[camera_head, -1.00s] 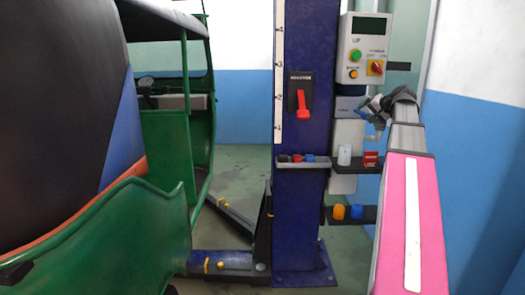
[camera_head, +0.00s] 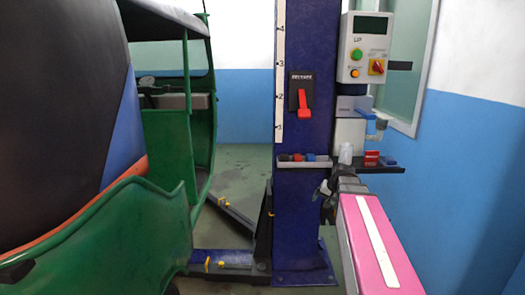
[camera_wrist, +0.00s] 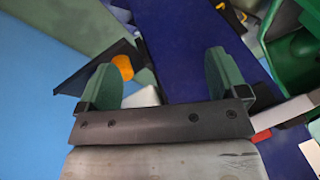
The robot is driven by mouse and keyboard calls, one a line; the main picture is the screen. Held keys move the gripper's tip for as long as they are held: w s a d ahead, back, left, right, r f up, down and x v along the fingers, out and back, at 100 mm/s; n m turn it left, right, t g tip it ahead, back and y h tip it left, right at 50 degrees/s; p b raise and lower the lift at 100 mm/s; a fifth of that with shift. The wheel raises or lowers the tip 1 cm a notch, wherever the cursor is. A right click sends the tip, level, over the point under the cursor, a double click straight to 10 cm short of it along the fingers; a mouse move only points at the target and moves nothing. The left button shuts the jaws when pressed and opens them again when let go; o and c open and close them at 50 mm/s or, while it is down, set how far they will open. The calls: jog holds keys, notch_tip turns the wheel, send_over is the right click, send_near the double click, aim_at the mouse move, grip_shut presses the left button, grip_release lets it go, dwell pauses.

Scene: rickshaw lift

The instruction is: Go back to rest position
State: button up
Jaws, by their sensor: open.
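My gripper (camera_wrist: 160,83) is open and empty in the wrist view, its two green fingers spread apart. Between and beyond them show the blue lift column (camera_wrist: 180,50) and a dark shelf holding an orange item (camera_wrist: 123,67). In the head view my gripper (camera_head: 324,196) is a small dark shape at the end of my pink arm. It is low, by the right side of the blue column (camera_head: 300,200), below the dark shelf (camera_head: 378,168). My arm partly hides it there.
The green rickshaw (camera_head: 110,230) fills the left side. A lift arm (camera_head: 225,258) reaches from the column base toward it. A control box (camera_head: 363,48) with buttons hangs right of the column, and a red lever (camera_head: 302,100) sits on the column.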

jog(key=s+a+f+n+g+h, duration=0.1)
jog(key=s+a+f, duration=0.3)
jog(key=s+f, duration=0.4)
jog(key=s+a+f+n+g+h, duration=0.1)
jog(key=s+a+f+n+g, duration=0.1)
jog(key=s+f, duration=0.6)
jog(key=shift+a+g+h, duration=0.3)
jog(key=shift+a+g, duration=0.2)
jog(key=shift+a, duration=0.5)
